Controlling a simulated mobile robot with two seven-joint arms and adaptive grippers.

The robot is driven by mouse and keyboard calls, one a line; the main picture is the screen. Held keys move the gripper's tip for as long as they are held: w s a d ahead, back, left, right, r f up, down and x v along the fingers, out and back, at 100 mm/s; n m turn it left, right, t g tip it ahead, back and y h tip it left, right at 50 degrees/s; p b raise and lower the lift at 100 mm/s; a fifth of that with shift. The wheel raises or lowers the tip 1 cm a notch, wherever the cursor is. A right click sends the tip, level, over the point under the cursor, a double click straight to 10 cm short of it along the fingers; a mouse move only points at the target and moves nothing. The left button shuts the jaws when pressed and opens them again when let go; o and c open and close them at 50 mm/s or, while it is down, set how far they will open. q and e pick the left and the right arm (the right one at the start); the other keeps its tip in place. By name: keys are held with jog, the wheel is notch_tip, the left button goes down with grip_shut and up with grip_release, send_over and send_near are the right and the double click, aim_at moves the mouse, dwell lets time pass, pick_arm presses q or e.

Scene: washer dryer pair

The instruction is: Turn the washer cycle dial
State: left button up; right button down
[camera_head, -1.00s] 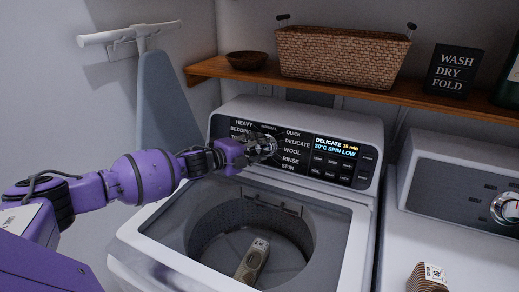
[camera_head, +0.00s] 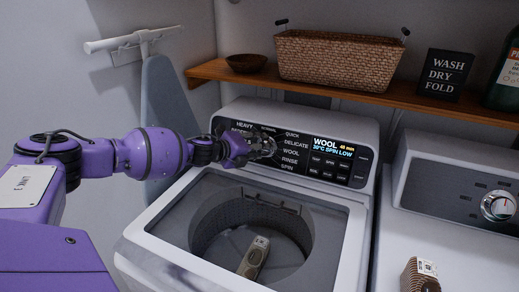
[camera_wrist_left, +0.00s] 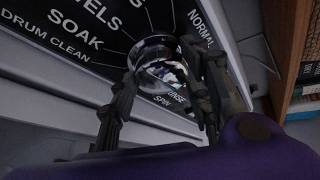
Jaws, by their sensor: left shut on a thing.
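The washer (camera_head: 338,215) stands in the middle with its top opening uncovered. Its black control panel (camera_head: 300,150) carries cycle names around the dial, and the display (camera_head: 333,147) reads "WOOL 40 min, 30°C SPIN LOW". The shiny chrome cycle dial (camera_head: 268,147) is partly hidden by my left gripper (camera_head: 262,149), which is shut on it. In the left wrist view the dial (camera_wrist_left: 161,66) sits between the two dark fingers (camera_wrist_left: 163,80), with "SOAK", "NORMAL", "RINSE" and "SPIN" around it. My right gripper is not in view.
A box (camera_head: 253,257) lies inside the washer drum. The dryer (camera_head: 440,240) with its own dial (camera_head: 497,207) stands at right, with a small carton (camera_head: 421,274) on it. A wooden shelf (camera_head: 400,88) above holds a wicker basket (camera_head: 335,55), a bowl (camera_head: 246,63) and a sign (camera_head: 445,74).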

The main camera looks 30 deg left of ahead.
pick_arm(q)
jog(key=shift+s+f, duration=0.1)
jog(key=shift+f, duration=0.2)
jog(key=o, duration=0.9)
jog(key=shift+o, duration=0.9)
jog(key=shift+r, duration=0.15)
jog(key=v, duration=1.2)
